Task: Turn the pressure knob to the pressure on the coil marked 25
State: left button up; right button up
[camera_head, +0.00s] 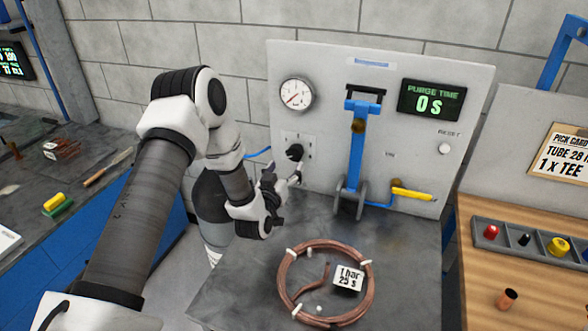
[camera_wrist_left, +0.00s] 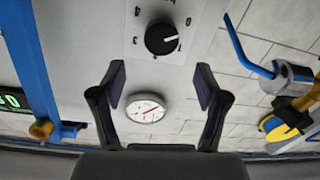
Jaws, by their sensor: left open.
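The black pressure knob (camera_head: 294,151) sits on a light plate on the grey panel. In the left wrist view the knob (camera_wrist_left: 162,39) shows a white pointer line and small marks around it. My left gripper (camera_head: 283,180) is just below and in front of the knob, apart from it. In the left wrist view its two fingers (camera_wrist_left: 158,78) are open with nothing between them. The pressure gauge (camera_head: 296,94) is above the knob, its needle pointing lower left. The copper coil (camera_head: 283,268) lies on the bench with a white tag (camera_head: 348,278) reading "1 bar 25 s". My right gripper is out of view.
A blue lever fitting (camera_head: 357,150) and a yellow-handled valve (camera_head: 411,194) stand right of the knob. The purge display (camera_head: 431,100) reads 0 s. A tray of coloured caps (camera_head: 531,241) lies on the wooden table at right.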

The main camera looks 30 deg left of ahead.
aim_at(294, 155)
pick_arm(q)
jog(key=p+x, duration=0.1)
jog(key=x, duration=0.2)
jog(key=shift+w+a+f, duration=0.1)
jog(key=shift+w+f, duration=0.1)
jog(key=shift+w, duration=0.1)
jog(key=x, duration=0.3)
jog(key=p+x, duration=0.1)
jog(key=shift+w+f, duration=0.2)
jog(key=shift+f, duration=0.15)
jog(key=shift+s+r, duration=0.1)
jog(key=shift+s, duration=0.05)
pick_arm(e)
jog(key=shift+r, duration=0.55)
pick_arm(q)
jog(key=c, duration=1.2)
